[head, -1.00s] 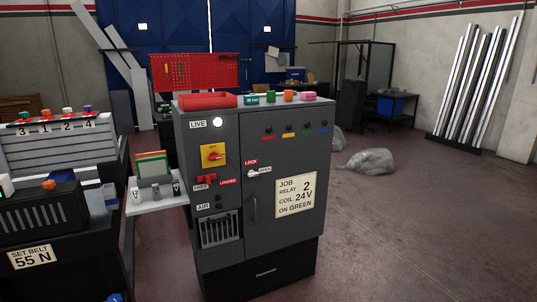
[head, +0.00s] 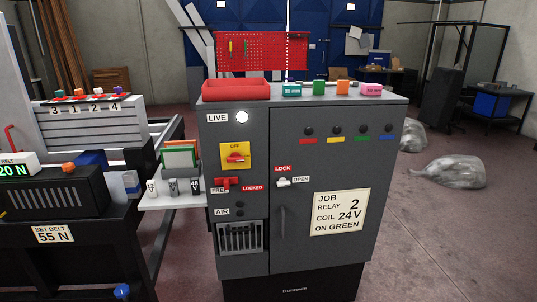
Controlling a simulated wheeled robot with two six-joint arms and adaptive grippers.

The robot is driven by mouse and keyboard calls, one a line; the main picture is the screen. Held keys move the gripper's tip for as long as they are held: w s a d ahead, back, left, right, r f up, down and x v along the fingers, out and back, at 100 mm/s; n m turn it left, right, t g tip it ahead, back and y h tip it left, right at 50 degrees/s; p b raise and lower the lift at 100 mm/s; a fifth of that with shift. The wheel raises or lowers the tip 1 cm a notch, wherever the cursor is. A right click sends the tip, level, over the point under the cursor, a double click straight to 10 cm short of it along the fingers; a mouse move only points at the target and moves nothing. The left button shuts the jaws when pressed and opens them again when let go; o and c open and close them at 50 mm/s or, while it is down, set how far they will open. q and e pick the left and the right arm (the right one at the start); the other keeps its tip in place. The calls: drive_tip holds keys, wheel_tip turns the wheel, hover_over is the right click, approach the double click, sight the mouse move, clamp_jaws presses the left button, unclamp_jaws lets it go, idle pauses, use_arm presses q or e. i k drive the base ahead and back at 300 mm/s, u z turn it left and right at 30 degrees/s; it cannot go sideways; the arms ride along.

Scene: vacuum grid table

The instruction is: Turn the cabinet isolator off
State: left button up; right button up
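The grey cabinet (head: 340,235) stands upright in the middle of the head view with its door shut. Its isolator is a red rotary handle (head: 236,158) on a yellow plate (head: 236,147) marked OFF at the top. The handle looks roughly sideways; its exact angle is hard to tell. The lamp (head: 242,117) beside the LIVE label glows white. Below the isolator is a red slider (head: 227,184) between FREE and LOCKED labels. The white door latch (head: 284,182) sits between LOCK and OPEN labels. Neither of my grippers is in view.
A red tray (head: 236,90) and several small coloured blocks stand on the cabinet top. A small side shelf (head: 172,200) with cards juts from its left. A bench with a belt unit (head: 60,190) stands at the left. Open floor (head: 450,240) lies to the right, with grey bags behind.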

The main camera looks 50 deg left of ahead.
sight(236, 157)
drive_tip(key=u, duration=0.55)
drive_tip(key=i, duration=1.2)
drive_tip(key=u, duration=0.75)
